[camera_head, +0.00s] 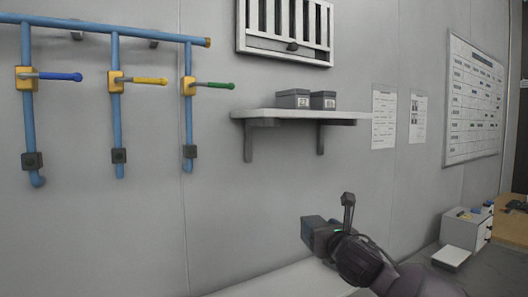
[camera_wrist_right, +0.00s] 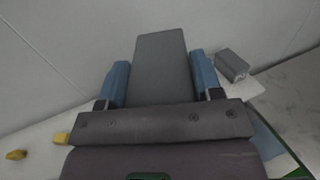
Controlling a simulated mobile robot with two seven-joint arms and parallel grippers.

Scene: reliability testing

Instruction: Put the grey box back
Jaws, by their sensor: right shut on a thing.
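My right gripper (camera_head: 322,232) is in the lower middle of the head view, in front of the wall and below the shelf. In the right wrist view a long plain grey box (camera_wrist_right: 162,62) sits between its two blue fingers (camera_wrist_right: 160,84), which are shut on it. The box's lower part is hidden behind the gripper body. The wall shelf (camera_head: 270,114) carries two small dark grey boxes, a left one (camera_head: 293,99) and a right one (camera_head: 323,100), side by side. My left gripper is not in view.
Blue pipes (camera_head: 117,100) with coloured valve handles are on the left wall, and a vent (camera_head: 286,28) is above the shelf. A white counter (camera_head: 285,281) runs below. In the wrist view another grey box (camera_wrist_right: 232,65) stands at the right and a yellow object (camera_wrist_right: 16,154) at the left.

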